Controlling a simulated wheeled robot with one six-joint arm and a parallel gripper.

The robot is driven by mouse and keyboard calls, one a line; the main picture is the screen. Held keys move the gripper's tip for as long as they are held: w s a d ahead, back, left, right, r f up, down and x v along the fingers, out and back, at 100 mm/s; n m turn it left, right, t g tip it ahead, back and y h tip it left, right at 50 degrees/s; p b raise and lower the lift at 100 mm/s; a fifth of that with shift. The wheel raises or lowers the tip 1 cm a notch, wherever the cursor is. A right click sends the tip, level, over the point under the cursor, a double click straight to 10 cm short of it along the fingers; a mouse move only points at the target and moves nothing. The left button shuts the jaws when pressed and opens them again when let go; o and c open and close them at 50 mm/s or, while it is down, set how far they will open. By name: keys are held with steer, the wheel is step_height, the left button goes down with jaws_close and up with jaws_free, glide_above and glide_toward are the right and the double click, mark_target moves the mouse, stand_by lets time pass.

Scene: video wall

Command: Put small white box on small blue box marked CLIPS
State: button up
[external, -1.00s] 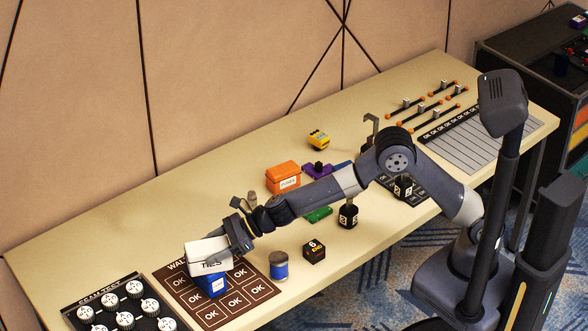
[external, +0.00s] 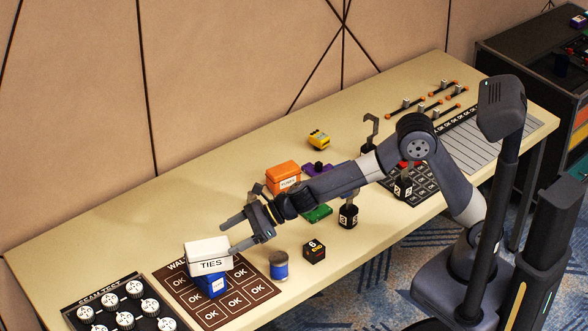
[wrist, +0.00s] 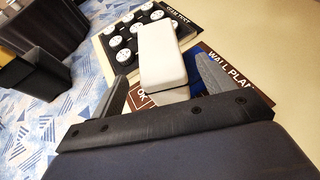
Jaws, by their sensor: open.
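The small white box (external: 209,254), marked TIES, rests on top of the small blue box (external: 211,285) on the brown mat. The blue box's own label is too small to read. My gripper (external: 229,236) is open and apart from the white box, just to its upper right. In the wrist view the white box (wrist: 160,58) lies ahead, beyond and between the spread fingers (wrist: 160,88). A bit of the blue box (wrist: 196,77) shows beneath and beside it.
The brown mat (external: 245,296) has OK squares. A black board with white knobs (external: 125,321) is at its left. A blue can (external: 279,267), a black cube (external: 314,251) and an orange box (external: 283,177) stand to the right.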

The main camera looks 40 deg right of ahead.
steer(key=shift+v, duration=2.8)
